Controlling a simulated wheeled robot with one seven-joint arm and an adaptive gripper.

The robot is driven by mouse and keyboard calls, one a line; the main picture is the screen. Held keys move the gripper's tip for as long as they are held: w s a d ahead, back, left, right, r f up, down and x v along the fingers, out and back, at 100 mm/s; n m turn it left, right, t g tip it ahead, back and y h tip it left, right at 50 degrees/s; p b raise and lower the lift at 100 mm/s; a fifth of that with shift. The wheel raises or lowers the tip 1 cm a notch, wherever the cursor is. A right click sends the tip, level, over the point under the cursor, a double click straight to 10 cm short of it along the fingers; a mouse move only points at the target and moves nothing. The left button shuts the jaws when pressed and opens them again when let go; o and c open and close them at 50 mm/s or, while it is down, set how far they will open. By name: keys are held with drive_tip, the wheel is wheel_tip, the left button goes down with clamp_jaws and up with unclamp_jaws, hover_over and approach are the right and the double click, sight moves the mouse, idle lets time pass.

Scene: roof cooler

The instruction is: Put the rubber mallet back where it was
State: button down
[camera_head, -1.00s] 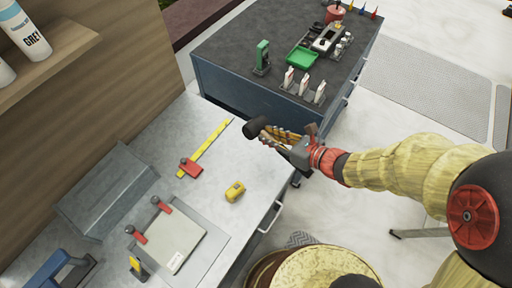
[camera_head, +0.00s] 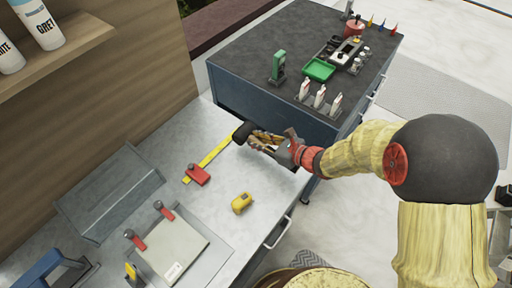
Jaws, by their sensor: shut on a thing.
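The rubber mallet (camera_head: 243,133) shows as a black head sticking out at the left of my gripper (camera_head: 262,142). My gripper is shut on the mallet; the fingers hide most of its handle. The mallet is over the far right part of the grey workbench (camera_head: 215,232), near the upper end of the yellow ruler with a red slider (camera_head: 197,174). I cannot tell how high above the bench it is.
A yellow tape measure (camera_head: 242,203) lies on the bench below my gripper. A grey angled tray (camera_head: 112,195) and a pale board with red clamps (camera_head: 173,250) are to the left. A dark-topped blue cabinet (camera_head: 238,68) carries a green tray (camera_head: 319,69) and white bottles (camera_head: 319,97).

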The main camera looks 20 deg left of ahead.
sight(256, 150)
drive_tip(key=shift+w+a+f, duration=0.35)
drive_tip(key=shift+w+f, duration=0.15)
drive_tip(key=shift+f, duration=0.1)
wheel_tip(256, 150, down, 4)
drive_tip(key=shift+w+a+r+b, duration=0.15)
drive_tip(key=shift+r+b, duration=0.1)
drive_tip(key=shift+b, duration=0.75)
drive_tip(key=c, duration=2.1)
unclamp_jaws()
drive_tip(key=shift+f, duration=0.15)
drive_tip(key=o, duration=0.4)
drive_tip(key=shift+c, duration=0.2)
drive_tip(key=shift+o, duration=0.5)
